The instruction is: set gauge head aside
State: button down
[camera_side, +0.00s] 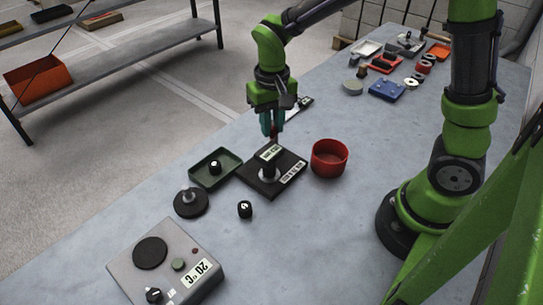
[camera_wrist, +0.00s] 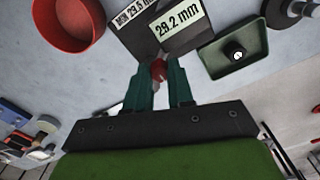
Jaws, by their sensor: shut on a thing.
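My gripper (camera_side: 273,134) points down over the black gauge stand (camera_side: 290,160), with its teal fingers shut on a small red part. In the wrist view the fingers (camera_wrist: 165,80) close around this red part (camera_wrist: 158,70), which appears to be the top of the gauge head. The gauge head's display (camera_side: 269,152) is just below the fingertips and reads 29.2 mm in the wrist view (camera_wrist: 178,28). The stand carries a "MIN 29.5" label. A dark cylinder (camera_side: 269,172) shows below the display. I cannot tell whether the head touches it.
A green tray (camera_side: 226,158) holding a small black part lies left of the stand, a red bowl (camera_side: 342,170) right. A black round base (camera_side: 190,204), a small black knob (camera_side: 245,209) and a grey 20 °C box (camera_side: 185,245) are nearer. Bare table shows at front centre.

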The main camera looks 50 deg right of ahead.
jog(key=shift+w, duration=0.1)
dwell(0.3)
jog(key=shift+w+d+r+m, duration=0.1)
jog(key=shift+w+m, duration=0.75)
jog(key=shift+m, duration=1.8)
jog(key=shift+w+d+f+m, duration=0.1)
jog(key=shift+w+m, duration=0.75)
jog(key=shift+m, duration=1.75)
jog(key=shift+w+d+r+m, duration=0.1)
jog(key=shift+w+m, duration=0.75)
jog(key=shift+m, duration=1.8)
jog(key=c, duration=1)
grip_release()
notch_tip(320, 180, up, 17)
jog(key=shift+f, duration=0.1)
